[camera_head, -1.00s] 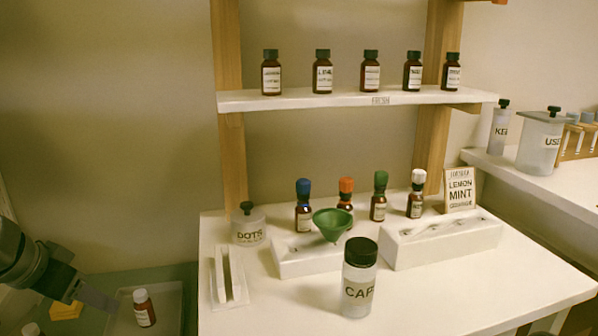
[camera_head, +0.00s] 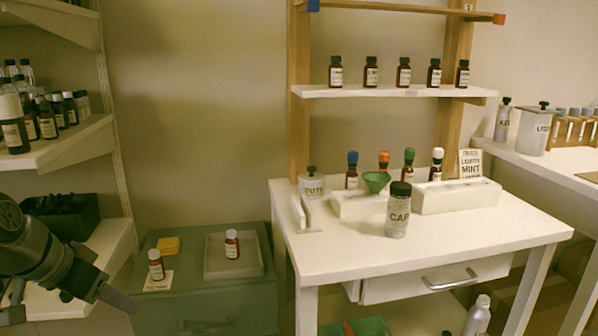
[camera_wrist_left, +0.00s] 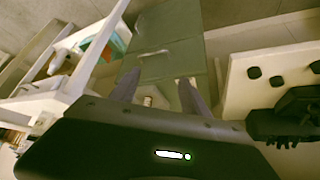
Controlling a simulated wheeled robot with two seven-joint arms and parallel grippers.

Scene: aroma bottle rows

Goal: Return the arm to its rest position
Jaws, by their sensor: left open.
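My left gripper (camera_head: 76,303) is at the lower left of the head view, in front of the shelf unit and left of the green cabinet (camera_head: 178,303). Its jaws are open, with nothing seen between them. In the left wrist view the two fingers (camera_wrist_left: 158,82) stand apart, with the cabinet front beyond them. A brown bottle with a white cap (camera_head: 232,245) stands in a grey tray (camera_head: 213,272) on the cabinet, apart from the gripper. Another brown bottle (camera_head: 156,266) stands on a pale card left of the tray. My right gripper is not in view.
A shelf unit (camera_head: 70,150) with dark bottles and a black bin (camera_head: 68,217) stands close to my left arm. Open floor is barely visible.

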